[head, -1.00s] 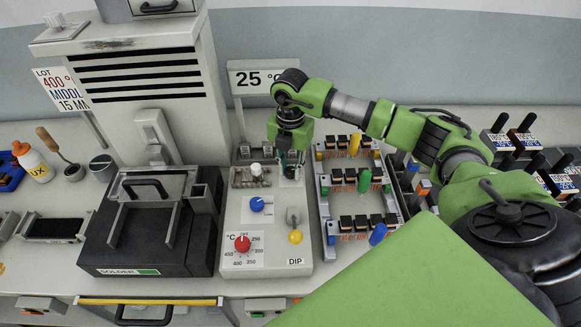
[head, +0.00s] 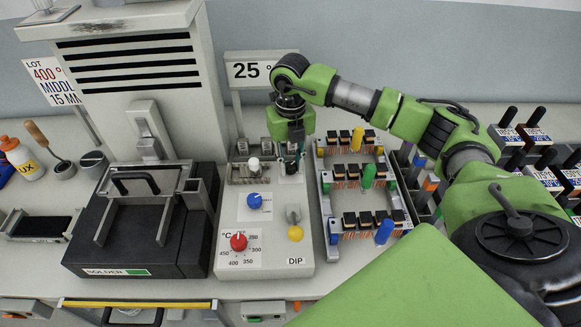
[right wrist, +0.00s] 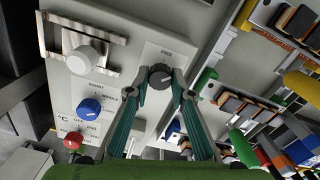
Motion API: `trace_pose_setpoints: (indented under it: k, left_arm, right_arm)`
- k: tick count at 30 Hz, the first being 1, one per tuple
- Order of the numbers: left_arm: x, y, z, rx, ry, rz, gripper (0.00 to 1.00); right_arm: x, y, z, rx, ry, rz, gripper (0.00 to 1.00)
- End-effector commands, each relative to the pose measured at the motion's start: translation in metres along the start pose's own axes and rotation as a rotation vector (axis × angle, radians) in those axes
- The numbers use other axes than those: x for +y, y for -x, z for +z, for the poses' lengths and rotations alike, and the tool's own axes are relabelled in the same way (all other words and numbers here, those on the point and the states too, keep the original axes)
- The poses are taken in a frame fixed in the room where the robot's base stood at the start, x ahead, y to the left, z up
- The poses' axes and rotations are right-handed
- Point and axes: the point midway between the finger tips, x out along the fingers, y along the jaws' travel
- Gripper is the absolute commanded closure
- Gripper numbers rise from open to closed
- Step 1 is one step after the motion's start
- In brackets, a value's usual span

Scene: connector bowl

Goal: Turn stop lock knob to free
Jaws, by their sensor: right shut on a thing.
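The stop lock knob (right wrist: 160,75) is a small dark round knob with a light mark, set on the pale control panel (right wrist: 120,60) near printed text that looks like "FREE". My right gripper (right wrist: 160,84) is shut on it, one teal-and-grey finger on each side. In the head view my right gripper (head: 292,160) reaches down to the upper right of the control panel (head: 231,215), and its fingers and arm mostly hide the knob there. My left gripper is in neither view.
The panel also has a white knob (right wrist: 82,60), a blue knob (head: 254,201), a red knob (head: 239,242), a toggle lever (head: 293,215) and a yellow button (head: 295,234). A rack of components (head: 325,235) stands close on the right, the black solder unit (head: 130,245) on the left.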

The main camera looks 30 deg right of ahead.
Motion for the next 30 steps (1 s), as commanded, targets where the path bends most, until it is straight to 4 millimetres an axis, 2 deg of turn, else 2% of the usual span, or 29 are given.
trace_pose_setpoints:
  k: [3, 18, 30]
  left_arm:
    - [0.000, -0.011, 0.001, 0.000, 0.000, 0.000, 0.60]
    - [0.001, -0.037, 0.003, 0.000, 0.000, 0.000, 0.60]
    - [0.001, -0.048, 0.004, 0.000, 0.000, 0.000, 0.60]
  right_arm:
    - [0.000, -0.002, 0.001, -0.002, 0.110, 0.000, 1.00]
    - [-0.001, -0.001, 0.001, -0.003, 0.564, -0.001, 1.00]
    - [-0.001, 0.000, 0.001, -0.002, 0.781, 0.000, 1.00]
